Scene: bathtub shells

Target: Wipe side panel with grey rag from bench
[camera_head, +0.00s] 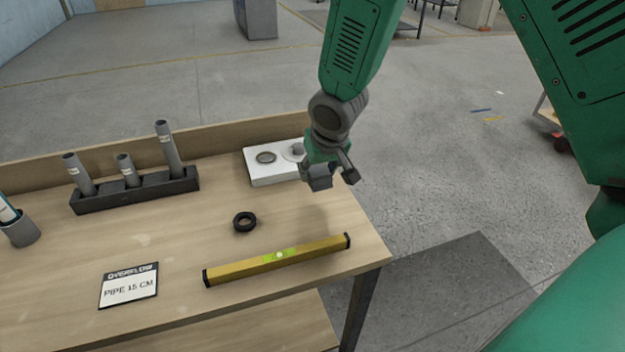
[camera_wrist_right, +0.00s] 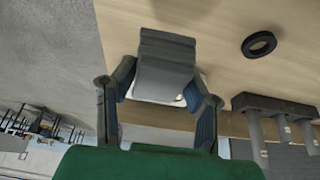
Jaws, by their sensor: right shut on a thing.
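The grey rag (camera_wrist_right: 166,62) is a folded grey piece between the fingers of my right gripper (camera_wrist_right: 160,95) in the right wrist view. My right gripper, which also shows in the head view (camera_head: 331,172), is shut on the rag and hangs above the right end of the wooden bench (camera_head: 180,235), by the white block. In the head view the rag (camera_head: 319,182) shows only as a small grey piece under the gripper. My left gripper is out of view. No side panel can be made out.
On the bench are a white block (camera_head: 262,178), a black ring (camera_head: 244,222), a yellow spirit level (camera_head: 275,262), an overflow sign (camera_head: 129,286), a black rack (camera_head: 135,192) with grey pipes and a grey cup (camera_head: 20,230). Open floor lies right of the bench.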

